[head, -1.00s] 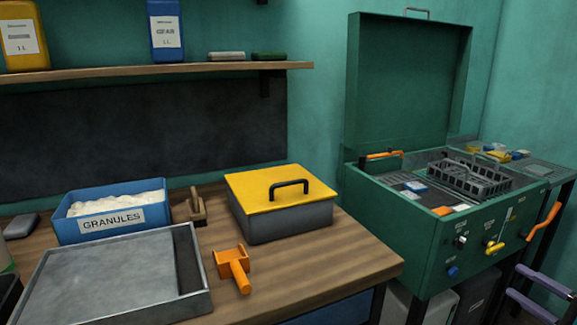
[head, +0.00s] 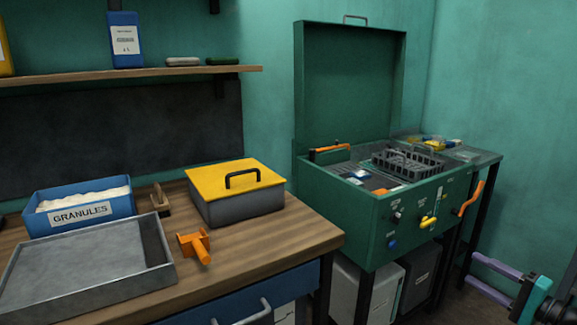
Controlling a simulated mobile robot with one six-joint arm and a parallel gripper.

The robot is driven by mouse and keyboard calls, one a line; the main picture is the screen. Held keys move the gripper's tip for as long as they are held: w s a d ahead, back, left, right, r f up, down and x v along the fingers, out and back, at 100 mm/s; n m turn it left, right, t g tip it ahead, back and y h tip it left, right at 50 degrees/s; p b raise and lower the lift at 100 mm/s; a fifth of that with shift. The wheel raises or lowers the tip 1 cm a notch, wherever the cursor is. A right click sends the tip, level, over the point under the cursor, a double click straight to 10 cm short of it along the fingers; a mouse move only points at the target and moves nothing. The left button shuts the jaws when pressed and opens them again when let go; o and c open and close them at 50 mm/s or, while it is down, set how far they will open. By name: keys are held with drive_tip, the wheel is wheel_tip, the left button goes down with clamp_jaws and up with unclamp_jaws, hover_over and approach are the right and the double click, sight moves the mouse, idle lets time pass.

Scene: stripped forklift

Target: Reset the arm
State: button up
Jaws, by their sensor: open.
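My gripper (head: 471,269) is at the lower right of the head view, with its two purple fingers pointing left. The fingers are apart and nothing shows between them. It is right of the green machine (head: 345,215), in front of the wall and clear of the bench. Part of my arm (head: 545,302) shows behind the fingers and is cut off by the right edge.
The green machine has its lid (head: 350,95) up and an orange lever (head: 473,199) on its right side, near my gripper. The wooden bench (head: 290,235) holds a yellow-lidded box (head: 240,205), an orange scoop (head: 195,246), a grey tray (head: 165,282) and a blue granules bin (head: 110,213).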

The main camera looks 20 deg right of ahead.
drive_tip(key=w+a+f+n+g+y+p, duration=0.1)
drive_tip(key=w+a+f+g+y+p, duration=0.3)
drive_tip(key=w+a+f, duration=0.9)
drive_tip(key=s+a+f+n+g+p, duration=0.1)
drive_tip(key=a+f+n+g+p, duration=0.25)
drive_tip(key=a+f+g, duration=0.85)
drive_tip(key=s+a+f+n+g+h+p, duration=0.1)
drive_tip(key=s+a+f, duration=0.25)
drive_tip(key=a, duration=0.35)
drive_tip(key=s+a+f+n+g+p, duration=0.1)
drive_tip(key=s+a+f+n+p, duration=0.1)
drive_tip(key=a+f, duration=0.35)
drive_tip(key=s+a+f+n+h+p, duration=0.1)
drive_tip(key=s+a+f, duration=0.2)
drive_tip(key=a, duration=0.4)
drive_tip(key=s+a+f+n+g+h+p, duration=0.2)
drive_tip(key=s+n+h, duration=0.1)
drive_tip(key=s, duration=0.4)
drive_tip(key=s+a+f+n+g+h+p, duration=0.2)
drive_tip(key=s+a+f+n+g+h, duration=0.1)
drive_tip(key=s, duration=0.4)
drive_tip(key=shift+s+a+f, duration=0.15)
drive_tip(key=shift+a+f, duration=0.1)
drive_tip(key=shift+f, duration=0.1)
